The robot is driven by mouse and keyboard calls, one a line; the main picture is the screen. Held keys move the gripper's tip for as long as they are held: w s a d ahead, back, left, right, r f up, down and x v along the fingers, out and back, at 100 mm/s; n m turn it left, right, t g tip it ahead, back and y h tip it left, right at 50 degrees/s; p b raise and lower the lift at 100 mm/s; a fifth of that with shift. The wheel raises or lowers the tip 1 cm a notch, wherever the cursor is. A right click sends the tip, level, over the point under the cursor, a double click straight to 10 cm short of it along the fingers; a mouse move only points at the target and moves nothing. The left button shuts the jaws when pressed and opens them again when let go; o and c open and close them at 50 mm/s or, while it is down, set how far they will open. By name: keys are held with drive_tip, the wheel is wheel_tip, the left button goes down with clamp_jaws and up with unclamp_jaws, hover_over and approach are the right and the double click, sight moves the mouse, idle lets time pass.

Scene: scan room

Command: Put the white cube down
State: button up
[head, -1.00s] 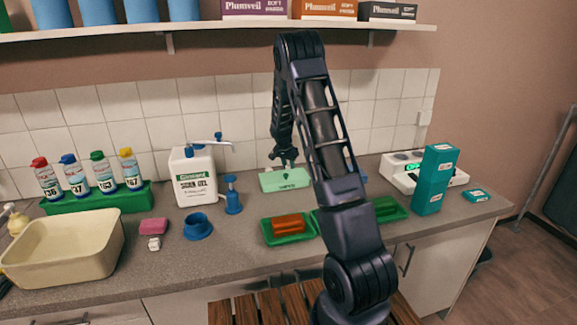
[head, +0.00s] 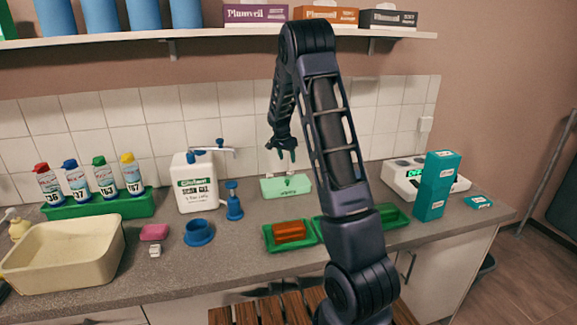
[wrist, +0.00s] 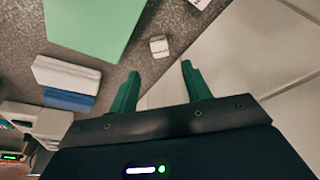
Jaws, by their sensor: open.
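My gripper (wrist: 160,75) is open, with its two green fingers apart and nothing between them. In the head view my gripper (head: 282,156) hangs above the back of the counter, over the light green box (head: 286,187). In the wrist view a small white cube (wrist: 159,46) with dark print rests on the grey counter, just past the fingertips. It lies beside the light green box (wrist: 95,22), apart from it, near the tiled wall. Another small white cube (head: 155,251) lies in front of the pink block (head: 154,232).
A white-and-blue block (wrist: 67,82) lies near the green box. Green trays (head: 268,240), one with an orange block (head: 290,231), stand in front. A gel bottle (head: 195,183) and blue pump (head: 234,205) stand left, teal boxes (head: 435,185) right. The wall (wrist: 245,50) is close.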

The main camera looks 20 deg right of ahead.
drive_tip(key=s+r+n+t+y, duration=0.1)
drive_tip(key=s+r+n, duration=0.1)
drive_tip(key=s+r, duration=0.9)
drive_tip(key=s+r+n+y, duration=0.1)
drive_tip(key=s+r+n, duration=0.1)
drive_tip(key=s+r, duration=0.9)
drive_tip(key=s+a+f+n+t, duration=0.1)
drive_tip(key=s+n, duration=0.4)
drive_tip(key=s, duration=2.1)
drive_tip(key=shift+s+a+f, duration=0.35)
drive_tip(key=shift+a+f, duration=0.15)
drive_tip(key=shift+f, duration=0.1)
drive_tip(key=shift+o, duration=0.5)
drive_tip(key=shift+w, duration=0.1)
